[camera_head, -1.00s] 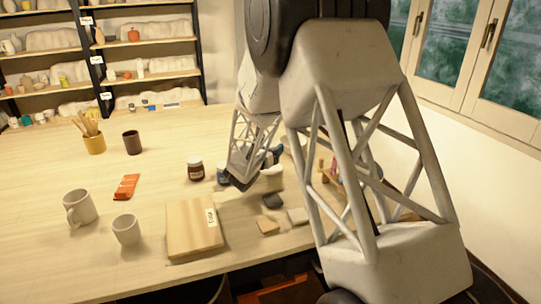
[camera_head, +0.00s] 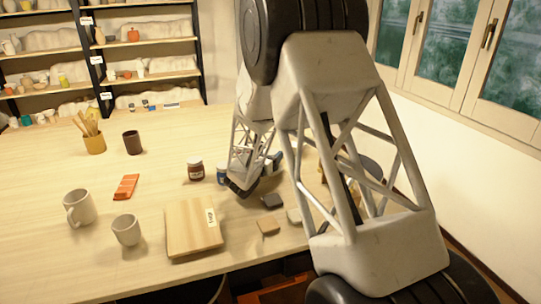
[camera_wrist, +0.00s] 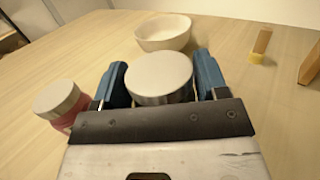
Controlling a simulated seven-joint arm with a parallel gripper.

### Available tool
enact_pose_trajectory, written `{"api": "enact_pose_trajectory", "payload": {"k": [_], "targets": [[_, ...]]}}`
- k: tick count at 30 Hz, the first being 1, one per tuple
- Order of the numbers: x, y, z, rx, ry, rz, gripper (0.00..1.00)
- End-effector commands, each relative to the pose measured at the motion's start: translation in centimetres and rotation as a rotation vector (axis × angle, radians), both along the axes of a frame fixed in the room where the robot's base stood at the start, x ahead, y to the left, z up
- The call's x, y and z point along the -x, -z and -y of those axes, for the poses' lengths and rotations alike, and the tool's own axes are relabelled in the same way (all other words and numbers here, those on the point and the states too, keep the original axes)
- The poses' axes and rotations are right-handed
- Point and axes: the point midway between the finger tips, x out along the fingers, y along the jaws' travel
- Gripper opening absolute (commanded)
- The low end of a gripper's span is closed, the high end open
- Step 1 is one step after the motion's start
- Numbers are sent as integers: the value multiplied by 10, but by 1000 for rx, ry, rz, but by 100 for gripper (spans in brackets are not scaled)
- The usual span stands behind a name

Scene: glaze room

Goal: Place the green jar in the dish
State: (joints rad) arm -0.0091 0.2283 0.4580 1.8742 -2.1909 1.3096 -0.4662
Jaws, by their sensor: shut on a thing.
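In the wrist view my gripper (camera_wrist: 160,62) has its blue fingers closed on either side of a jar with a round pale lid (camera_wrist: 158,74). The jar's body is mostly hidden under the lid, so I cannot tell its colour. The dish (camera_wrist: 163,33), a pale round bowl, stands on the table beyond the held jar and looks empty inside as far as I see. In the head view my arm hides the held jar and much of the dish (camera_head: 268,183).
A pink jar with a pale lid (camera_wrist: 60,102) stands close left of my gripper. A yellow-based wooden piece (camera_wrist: 260,46) stands to the right. In the head view, a dark jar (camera_head: 195,169), a wooden board (camera_head: 190,228) and mugs (camera_head: 126,230) stand further left.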

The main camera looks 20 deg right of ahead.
Motion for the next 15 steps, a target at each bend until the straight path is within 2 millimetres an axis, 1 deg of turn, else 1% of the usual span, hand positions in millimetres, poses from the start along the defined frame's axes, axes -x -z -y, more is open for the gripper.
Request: {"api": "enact_pose_trajectory", "payload": {"k": [8, 15], "targets": [[0, 0, 0, 0, 0, 1, 31], [0, 5, 0, 1, 0, 1, 31]]}}
